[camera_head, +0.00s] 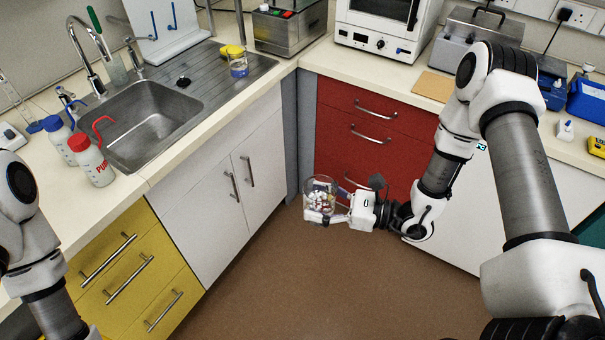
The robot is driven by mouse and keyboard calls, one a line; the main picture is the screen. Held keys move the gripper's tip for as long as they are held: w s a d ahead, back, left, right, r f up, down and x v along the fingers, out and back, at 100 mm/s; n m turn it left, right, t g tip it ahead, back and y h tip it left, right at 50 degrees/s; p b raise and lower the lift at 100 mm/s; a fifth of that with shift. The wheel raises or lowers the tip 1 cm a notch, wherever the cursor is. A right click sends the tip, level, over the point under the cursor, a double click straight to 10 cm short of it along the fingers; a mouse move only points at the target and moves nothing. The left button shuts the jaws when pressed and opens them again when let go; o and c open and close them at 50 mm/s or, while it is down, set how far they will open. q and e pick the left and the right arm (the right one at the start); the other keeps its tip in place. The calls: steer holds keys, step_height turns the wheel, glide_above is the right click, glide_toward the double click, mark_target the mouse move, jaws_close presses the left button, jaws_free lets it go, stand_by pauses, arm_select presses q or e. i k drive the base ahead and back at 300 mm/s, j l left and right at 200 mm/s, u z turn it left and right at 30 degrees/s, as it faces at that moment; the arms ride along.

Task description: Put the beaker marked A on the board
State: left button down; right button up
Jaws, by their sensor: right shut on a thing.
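A clear glass beaker (321,187) with small white and dark red pieces inside is in my right gripper (335,212). The gripper is shut on it and holds it upright, out over the floor in front of the red drawers. I cannot read any letter on it. A tan board (434,86) lies flat on the right-hand counter, up and to the right of the beaker. Another beaker (239,67) with blue at its base stands by the sink; its mark is not readable. Of my left arm only links show at the left edge; its gripper is outside the view.
Two wash bottles (90,160) stand left of the sink (150,120). A blue box (588,100) is at the right. Cabinet fronts and counter edges border the open floor.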

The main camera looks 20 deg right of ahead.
mark_target(194, 73)
steer(key=i+l+u, duration=0.95)
steer(key=i, duration=0.25)
steer(key=i+l+u, duration=0.15)
steer(key=i+l, duration=0.1)
steer(key=i, duration=0.05)
